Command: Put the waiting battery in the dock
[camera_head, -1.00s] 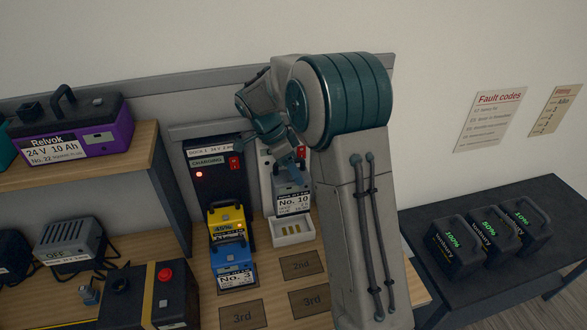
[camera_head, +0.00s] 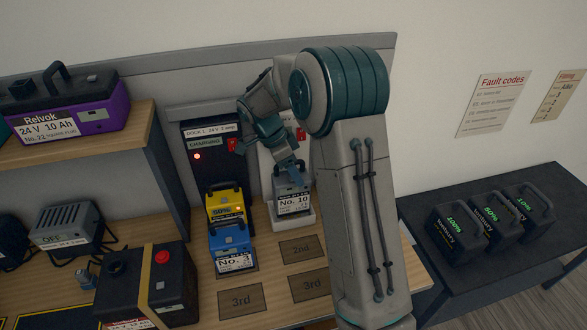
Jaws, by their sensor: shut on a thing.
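The grey battery labelled No. 10 (camera_head: 294,203) is in my gripper (camera_head: 287,172), which is shut on its top handle. The battery stands upright in or just above the white tray of the right dock (camera_head: 303,222); I cannot tell whether it is fully seated. The dock's upright back (camera_head: 302,148) is partly hidden by my arm. In the left dock (camera_head: 203,160), marked DOCK 1 with a "charging" sign and a lit red light, stands a yellow battery (camera_head: 222,204). A blue battery labelled No. 3 (camera_head: 230,240) stands in front of it.
Floor plates marked 2nd (camera_head: 300,250) and 3rd (camera_head: 308,283) lie bare on the bench. A black box with a red button (camera_head: 150,285) stands front left. A purple battery (camera_head: 70,112) sits on the left shelf. Several black batteries are on the right table (camera_head: 430,215).

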